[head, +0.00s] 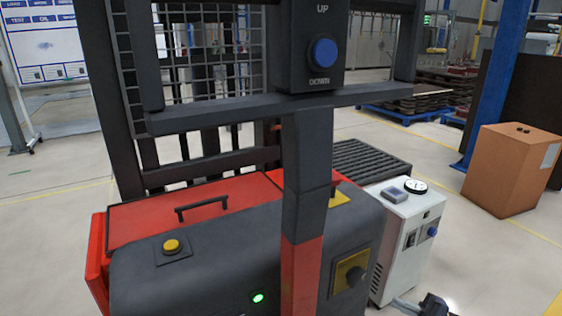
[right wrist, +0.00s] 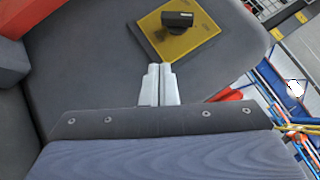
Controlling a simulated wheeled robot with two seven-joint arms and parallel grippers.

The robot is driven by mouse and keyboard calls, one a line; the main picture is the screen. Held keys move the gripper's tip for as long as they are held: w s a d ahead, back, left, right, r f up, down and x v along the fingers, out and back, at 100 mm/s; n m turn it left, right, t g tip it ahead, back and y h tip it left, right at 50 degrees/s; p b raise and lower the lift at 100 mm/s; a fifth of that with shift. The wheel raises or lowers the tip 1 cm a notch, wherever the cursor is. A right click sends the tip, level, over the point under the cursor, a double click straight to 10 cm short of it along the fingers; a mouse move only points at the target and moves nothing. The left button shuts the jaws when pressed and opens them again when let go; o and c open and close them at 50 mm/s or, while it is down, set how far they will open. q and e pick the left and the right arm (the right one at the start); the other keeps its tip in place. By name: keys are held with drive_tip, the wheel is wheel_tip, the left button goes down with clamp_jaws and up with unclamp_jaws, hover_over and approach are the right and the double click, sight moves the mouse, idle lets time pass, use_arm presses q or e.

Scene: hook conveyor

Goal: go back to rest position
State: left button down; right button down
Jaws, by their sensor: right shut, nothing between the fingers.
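A stacker-like machine (head: 215,250) with a red and dark grey body fills the lower middle of the head view. Its front has a yellow plate with a black rotary knob (head: 354,274), and a green light (head: 258,297) glows to the left. My right gripper (head: 402,302) shows at the bottom edge of the head view, right of the machine. In the right wrist view its two pale fingers (right wrist: 160,68) are shut together and empty. The fingertips appear just below the yellow plate (right wrist: 180,38) and apart from the knob (right wrist: 177,18). My left gripper is not in view.
A dark upright with an UP/DOWN panel and blue button (head: 322,52) stands close in front. A white cabinet with a gauge (head: 405,225) stands right of the machine. A cardboard box (head: 512,170) and blue post are farther right. Open floor lies between.

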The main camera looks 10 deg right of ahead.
drive_tip(key=s+a+r+n+g+h, duration=0.3)
drive_tip(key=a+r+g+h, duration=0.1)
drive_tip(key=a+r, duration=0.25)
drive_tip(key=s+a+r+n+g+h, duration=0.2)
drive_tip(key=s+a+r+g+h, duration=0.2)
drive_tip(key=a+r, duration=0.25)
drive_tip(key=s+a+r+n+t+h, duration=0.1)
drive_tip(key=s+a+t+h, duration=0.2)
drive_tip(key=s, duration=0.6)
drive_tip(key=s+a+r+n+t+h, duration=0.1)
drive_tip(key=s+r+n+t+h, duration=0.1)
drive_tip(key=s+h, duration=0.5)
wheel_tip(320, 180, up, 22)
drive_tip(key=s+y+p, duration=0.2)
drive_tip(key=p, duration=2)
drive_tip(key=shift+s+f, duration=0.15)
drive_tip(key=shift+s, duration=0.05)
drive_tip(key=shift+d, duration=0.1)
